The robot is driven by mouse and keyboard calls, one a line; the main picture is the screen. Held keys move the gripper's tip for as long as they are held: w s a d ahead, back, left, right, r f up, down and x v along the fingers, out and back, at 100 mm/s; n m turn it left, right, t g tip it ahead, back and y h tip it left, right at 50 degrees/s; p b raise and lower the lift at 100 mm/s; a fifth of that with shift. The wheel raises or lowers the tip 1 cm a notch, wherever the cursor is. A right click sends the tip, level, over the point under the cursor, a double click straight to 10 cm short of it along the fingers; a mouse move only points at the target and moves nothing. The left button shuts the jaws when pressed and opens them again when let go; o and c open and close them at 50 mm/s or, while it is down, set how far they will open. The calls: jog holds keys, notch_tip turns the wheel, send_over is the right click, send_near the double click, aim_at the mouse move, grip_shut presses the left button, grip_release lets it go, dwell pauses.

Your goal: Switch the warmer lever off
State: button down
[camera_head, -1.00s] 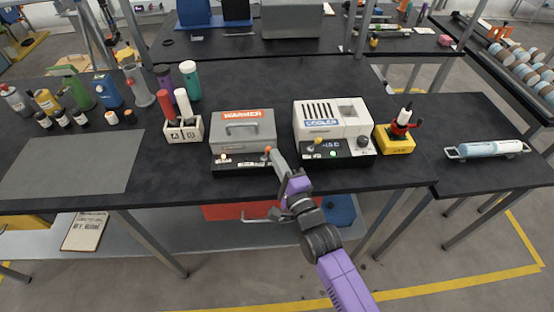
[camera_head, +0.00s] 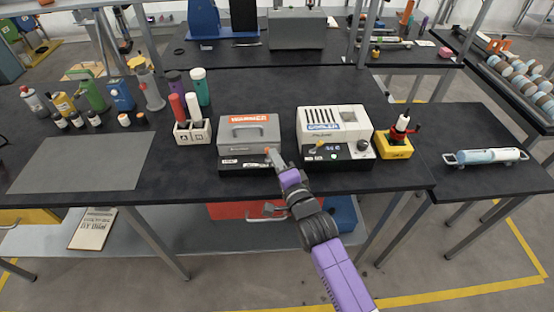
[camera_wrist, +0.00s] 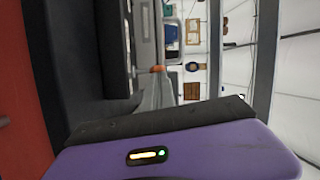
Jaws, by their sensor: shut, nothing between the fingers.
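The warmer (camera_head: 249,131) is a grey box with an orange WARMER label and a top handle, standing at the front of the black bench. Its low black control panel (camera_head: 238,166) faces me. A small orange knob (camera_head: 268,150), apparently the lever's end, shows at the panel's right part; it also shows in the wrist view (camera_wrist: 157,69). My gripper (camera_head: 275,158) is shut and empty, its tip at the knob from the right front. I cannot tell whether they touch. The grey fingers (camera_wrist: 157,94) point at the knob in the wrist view. The lever's shaft is hidden.
A white holder (camera_head: 192,133) with red and white tubes stands left of the warmer. The grey mat (camera_head: 80,161) farther left is bare.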

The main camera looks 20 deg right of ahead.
jog(key=shift+w+a+r+n+g+h+b, duration=0.15)
jog(key=shift+a+n+g+b, duration=0.15)
jog(key=shift+n, duration=0.45)
jog(key=shift+w+a+r+n+g+h+b, duration=0.1)
jog(key=shift+a+n+g+h+b, duration=0.2)
jog(key=shift+n, duration=0.45)
